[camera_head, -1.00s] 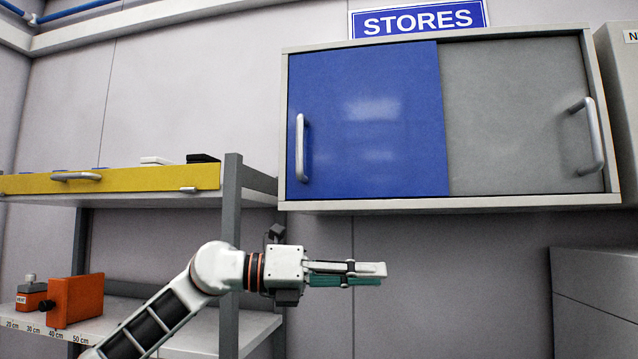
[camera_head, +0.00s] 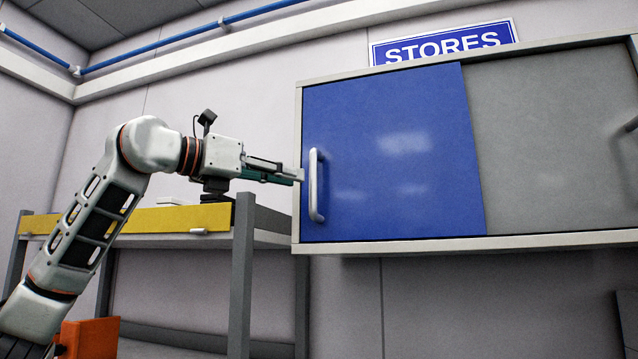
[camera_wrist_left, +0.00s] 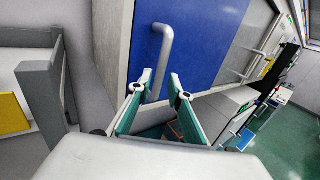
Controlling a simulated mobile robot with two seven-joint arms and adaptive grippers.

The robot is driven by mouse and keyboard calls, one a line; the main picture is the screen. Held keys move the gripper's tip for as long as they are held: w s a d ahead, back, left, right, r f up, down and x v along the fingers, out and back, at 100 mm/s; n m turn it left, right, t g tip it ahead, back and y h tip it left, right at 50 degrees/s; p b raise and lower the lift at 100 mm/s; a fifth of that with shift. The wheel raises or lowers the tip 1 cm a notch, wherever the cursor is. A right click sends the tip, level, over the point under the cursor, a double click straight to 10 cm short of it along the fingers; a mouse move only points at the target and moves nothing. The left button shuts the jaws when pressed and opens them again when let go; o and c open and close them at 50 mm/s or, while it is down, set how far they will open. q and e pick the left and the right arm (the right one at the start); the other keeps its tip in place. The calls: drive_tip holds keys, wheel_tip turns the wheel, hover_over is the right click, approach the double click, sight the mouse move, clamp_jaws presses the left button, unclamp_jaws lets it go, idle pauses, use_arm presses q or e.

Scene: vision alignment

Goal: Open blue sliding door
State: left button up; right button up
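The blue sliding door (camera_head: 400,150) covers the left half of the wall cabinet (camera_head: 450,244), and the grey door (camera_head: 550,130) shows on the right. The blue door has a vertical silver handle (camera_head: 316,185) near its left edge. My left gripper (camera_head: 299,176) is level with the handle, its fingertips just left of it in the head view. In the left wrist view the two fingers (camera_wrist_left: 160,84) are apart, and the handle (camera_wrist_left: 164,45) appears in line with the gap between them. I cannot tell whether they touch it. My right gripper is out of view.
A shelf unit with a yellow front panel (camera_head: 170,219) and grey posts (camera_head: 241,275) stands below my left arm. An orange block (camera_head: 90,338) is at lower left. A STORES sign (camera_head: 445,45) hangs above the cabinet.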

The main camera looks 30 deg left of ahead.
sight(310, 181)
use_arm(q)
drive_tip(key=x, duration=0.6)
drive_tip(key=shift+w+d+f+p, duration=0.1)
drive_tip(key=shift+w+d+p, duration=0.05)
drive_tip(key=shift+w+p, duration=0.25)
clamp_jaws()
